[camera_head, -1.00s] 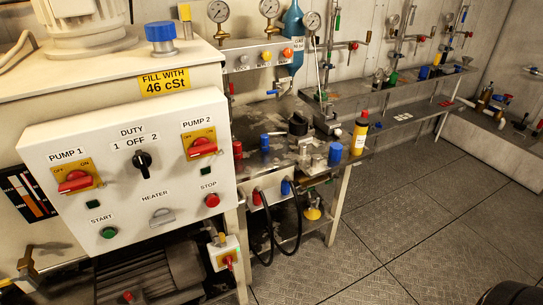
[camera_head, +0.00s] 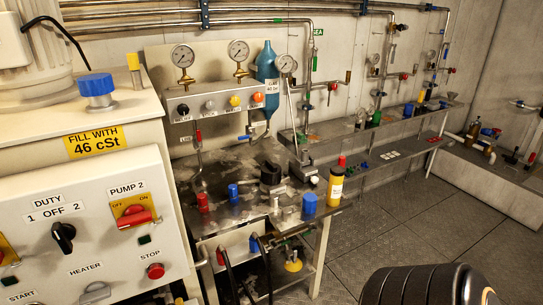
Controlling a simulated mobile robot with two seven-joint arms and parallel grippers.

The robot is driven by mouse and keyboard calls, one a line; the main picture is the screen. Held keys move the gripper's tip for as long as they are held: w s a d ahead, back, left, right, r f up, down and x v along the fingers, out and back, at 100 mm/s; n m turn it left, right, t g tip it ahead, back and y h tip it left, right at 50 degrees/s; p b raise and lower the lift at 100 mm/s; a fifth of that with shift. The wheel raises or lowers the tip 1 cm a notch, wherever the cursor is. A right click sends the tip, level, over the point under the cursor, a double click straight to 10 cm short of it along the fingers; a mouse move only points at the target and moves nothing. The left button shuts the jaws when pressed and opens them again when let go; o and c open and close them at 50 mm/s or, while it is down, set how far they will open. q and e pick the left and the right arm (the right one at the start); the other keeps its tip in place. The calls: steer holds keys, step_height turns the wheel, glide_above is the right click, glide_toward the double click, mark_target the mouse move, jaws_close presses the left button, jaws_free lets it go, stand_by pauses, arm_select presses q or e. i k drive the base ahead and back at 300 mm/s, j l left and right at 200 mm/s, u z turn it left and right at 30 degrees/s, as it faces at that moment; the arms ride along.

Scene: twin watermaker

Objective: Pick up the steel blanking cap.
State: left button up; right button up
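I cannot pick out the steel blanking cap for certain. Small steel-coloured fittings (camera_head: 289,213) stand on the front right of the metal workbench (camera_head: 240,212), beside a blue cylinder (camera_head: 309,204). They are too small to tell apart. Neither of my grippers is in view. A black ribbed rounded part, which looks like part of my arm, shows at the bottom right.
On the bench are a red cylinder (camera_head: 203,203), another blue cylinder (camera_head: 233,193), a black round piece (camera_head: 270,174) and a yellow bottle (camera_head: 335,187). The control panel (camera_head: 95,235) fills the left front. The floor (camera_head: 400,225) right of the bench is clear.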

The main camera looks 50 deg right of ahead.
mark_target(287, 212)
steer(key=l+u, duration=0.25)
steer(key=l, duration=0.2)
steer(key=k+l+u, duration=0.25)
steer(key=l, duration=0.15)
steer(key=k+l, duration=0.1)
steer(key=l, duration=0.25)
steer(key=k+l+u, duration=0.15)
steer(key=l, duration=0.6)
steer(key=k+l+u, duration=0.15)
steer(key=l, duration=0.2)
steer(key=k+l, duration=0.15)
steer(key=l, duration=0.15)
steer(key=l+u, duration=0.05)
